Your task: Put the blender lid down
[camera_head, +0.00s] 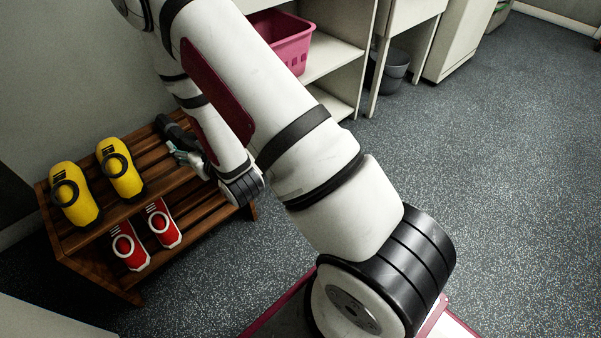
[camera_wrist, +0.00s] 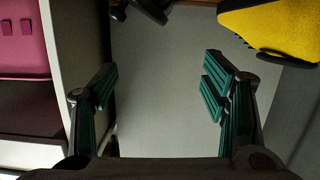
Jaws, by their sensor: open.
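My gripper (camera_head: 182,156) is at the right end of the wooden rack, by its upper shelf. In the wrist view my gripper (camera_wrist: 160,85) has its teal fingers wide apart, with nothing between them. A dark object (camera_head: 172,127) lies at the back right of the rack's upper shelf, just past the fingers. A black shape (camera_wrist: 150,10) shows at the top edge of the wrist view, beyond the fingertips and cut off by the frame. I cannot tell whether either is the blender lid. No lid can be made out clearly.
The wooden rack (camera_head: 150,205) holds a yellow pair of shoes (camera_head: 121,170) above and a red pair (camera_head: 162,224) below. One yellow shoe (camera_wrist: 270,28) is close on the right in the wrist view. A pink basket (camera_head: 280,40) sits on white shelving (camera_head: 333,55).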

